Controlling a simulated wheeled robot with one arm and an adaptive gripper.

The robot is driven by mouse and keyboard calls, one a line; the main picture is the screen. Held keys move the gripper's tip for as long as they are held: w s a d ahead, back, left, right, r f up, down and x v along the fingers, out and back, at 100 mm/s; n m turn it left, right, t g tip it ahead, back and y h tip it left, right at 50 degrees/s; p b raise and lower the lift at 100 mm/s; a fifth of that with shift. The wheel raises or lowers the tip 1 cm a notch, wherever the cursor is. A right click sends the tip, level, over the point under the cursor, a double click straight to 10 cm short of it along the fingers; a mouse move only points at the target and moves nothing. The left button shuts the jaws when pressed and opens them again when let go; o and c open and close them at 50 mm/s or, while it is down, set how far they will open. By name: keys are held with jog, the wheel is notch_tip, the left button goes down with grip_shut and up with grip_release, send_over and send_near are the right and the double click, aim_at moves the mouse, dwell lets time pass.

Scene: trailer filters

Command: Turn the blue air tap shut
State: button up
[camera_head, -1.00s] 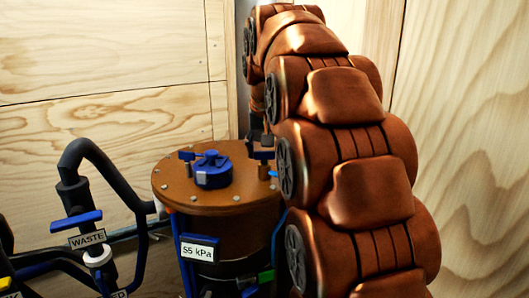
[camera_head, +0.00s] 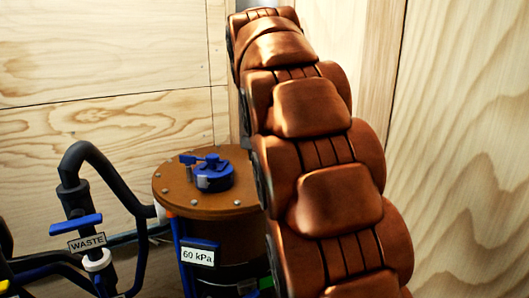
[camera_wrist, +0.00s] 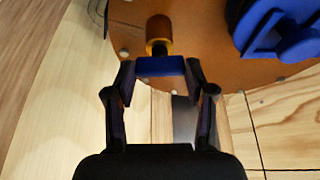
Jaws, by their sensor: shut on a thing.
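In the wrist view a small blue tap handle (camera_wrist: 160,67) sits on a brass stem (camera_wrist: 159,35) at the rim of the brown round lid (camera_wrist: 200,68). My gripper (camera_wrist: 160,70) has its two fingers at either end of this handle and is shut on it. The handle lies crosswise between the fingertips. In the head view my arm hides this handle and my gripper. The lid (camera_head: 172,191) of the tank shows there, with a blue cap (camera_head: 213,177) on top and another small blue lever (camera_head: 188,158) at its left.
A label on the tank (camera_head: 198,256) reads 60 kPa. A black pipe (camera_head: 95,160) with a blue lever (camera_head: 76,225) and a WASTE label (camera_head: 87,242) stands to the left. Plywood walls (camera_head: 100,60) close off the back and right. My arm fills the right middle.

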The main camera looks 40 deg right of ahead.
jog(key=o, duration=1.2)
jog(key=shift+c, duration=0.2)
jog(key=v, duration=0.7)
jog(key=shift+r, duration=0.15)
jog(key=shift+a, duration=0.15)
jog(key=s+a+f+n+g+y+p, duration=0.1)
jog(key=s+a+f+n, duration=0.2)
jog(key=s+a+f, duration=0.3)
jog(key=s+a+f+n+g+y+p, duration=0.1)
jog(key=s+a+f, duration=0.5)
jog(key=s+f, duration=0.6)
jog(key=s+a+f+n+g+y+p, duration=0.1)
jog(key=s+a+f+n, duration=0.4)
jog(key=s+f, duration=0.5)
jog(key=shift+a+n+g+p, duration=0.3)
jog(key=shift+a+g+p, duration=0.3)
jog(key=shift+g+p, duration=0.45)
